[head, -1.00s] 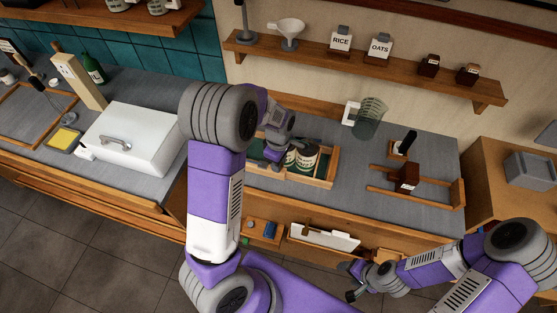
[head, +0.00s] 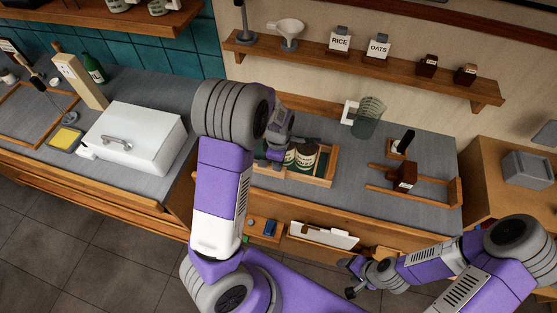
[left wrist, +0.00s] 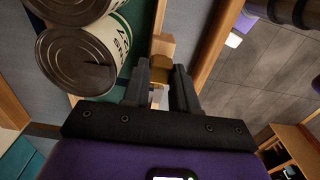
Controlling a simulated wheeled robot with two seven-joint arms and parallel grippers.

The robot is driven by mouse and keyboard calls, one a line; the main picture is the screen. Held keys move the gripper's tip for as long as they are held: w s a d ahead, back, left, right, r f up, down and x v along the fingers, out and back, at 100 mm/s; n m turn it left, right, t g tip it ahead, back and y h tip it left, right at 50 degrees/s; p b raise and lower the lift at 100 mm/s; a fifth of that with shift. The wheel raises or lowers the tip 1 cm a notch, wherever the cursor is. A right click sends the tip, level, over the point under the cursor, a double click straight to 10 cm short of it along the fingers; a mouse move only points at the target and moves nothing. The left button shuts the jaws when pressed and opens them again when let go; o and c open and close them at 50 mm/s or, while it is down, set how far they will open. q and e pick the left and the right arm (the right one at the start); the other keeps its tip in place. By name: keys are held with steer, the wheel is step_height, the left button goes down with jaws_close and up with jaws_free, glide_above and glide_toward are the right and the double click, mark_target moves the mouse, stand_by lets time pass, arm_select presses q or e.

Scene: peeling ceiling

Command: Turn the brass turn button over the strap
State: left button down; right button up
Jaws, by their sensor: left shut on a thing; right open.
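In the left wrist view my left gripper (left wrist: 158,88) is shut on a small brass-coloured piece (left wrist: 158,76), which I take for the turn button. A pale wooden block (left wrist: 163,45) is just beyond the fingertips. The fingers hide most of the brass piece, so its angle is unclear. In the head view this gripper is partly hidden by my arm, at the wooden tray (head: 325,182) of labelled cans (head: 306,155). I cannot pick out the strap for certain. My right gripper (head: 350,280) is open and empty, low in front of the counter.
A white lidded box (head: 135,137) is left on the counter, and a glass jug (head: 367,118) is behind the tray. A wooden rack (head: 412,186) is to the right. An open drawer (head: 322,238) sits below.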

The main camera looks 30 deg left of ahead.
arm_select(q)
steer(key=c, duration=0.9)
jaws_free()
step_height(320, 180, up, 8)
steer(key=shift+f+p, duration=0.15)
steer(key=shift+p, duration=0.35)
steer(key=shift+f, duration=0.1)
